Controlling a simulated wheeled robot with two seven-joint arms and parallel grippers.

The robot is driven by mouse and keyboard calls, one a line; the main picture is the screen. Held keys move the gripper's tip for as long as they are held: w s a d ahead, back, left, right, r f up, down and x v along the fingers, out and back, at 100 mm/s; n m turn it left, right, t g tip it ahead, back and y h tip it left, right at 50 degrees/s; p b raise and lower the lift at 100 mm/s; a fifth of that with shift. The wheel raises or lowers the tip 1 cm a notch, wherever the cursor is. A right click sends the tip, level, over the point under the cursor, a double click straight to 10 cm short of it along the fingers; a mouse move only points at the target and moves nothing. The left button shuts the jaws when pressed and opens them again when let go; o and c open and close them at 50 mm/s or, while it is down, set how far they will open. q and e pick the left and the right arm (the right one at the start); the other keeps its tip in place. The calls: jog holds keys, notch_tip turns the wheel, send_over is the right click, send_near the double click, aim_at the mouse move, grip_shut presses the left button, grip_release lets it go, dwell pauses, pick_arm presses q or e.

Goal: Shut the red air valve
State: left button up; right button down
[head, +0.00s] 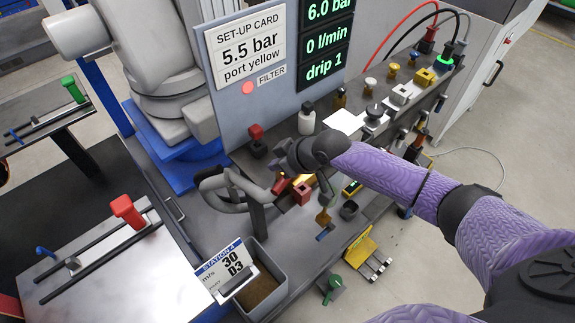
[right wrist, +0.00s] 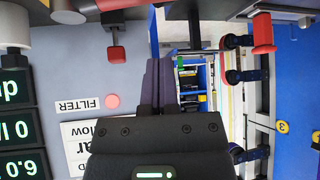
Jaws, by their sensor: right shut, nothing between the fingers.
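My right gripper (head: 281,164) is above the bench near the panel, at the end of my purple arm. In the right wrist view its dark fingers (right wrist: 160,85) are together with nothing between them. A red lever (head: 281,186) and a small red block (head: 302,194) sit just below it, partly hidden; they may be the red air valve, but its open or shut position is unclear. A red knob on a dark base (head: 256,132) stands left of the gripper; it also seems to show in the right wrist view (right wrist: 115,53). My left gripper is not in view.
A grey bin (head: 278,289) with a station card (head: 226,268) is in front. The upright panel (head: 232,88) stands behind. A white bottle (head: 306,118) and several fittings line the bench.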

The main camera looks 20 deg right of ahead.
jog(key=b+x, duration=0.3)
jog(key=x, duration=0.3)
jog(key=shift+f, duration=0.35)
jog(key=shift+s+d, duration=0.15)
jog(key=shift+s, duration=0.05)
jog(key=shift+s+d+p, duration=0.65)
jog(key=shift+s+d, duration=0.05)
jog(key=shift+s, duration=0.3)
jog(key=shift+s+d+f, duration=0.15)
jog(key=shift+s+f, duration=0.05)
jog(key=shift+s, duration=0.1)
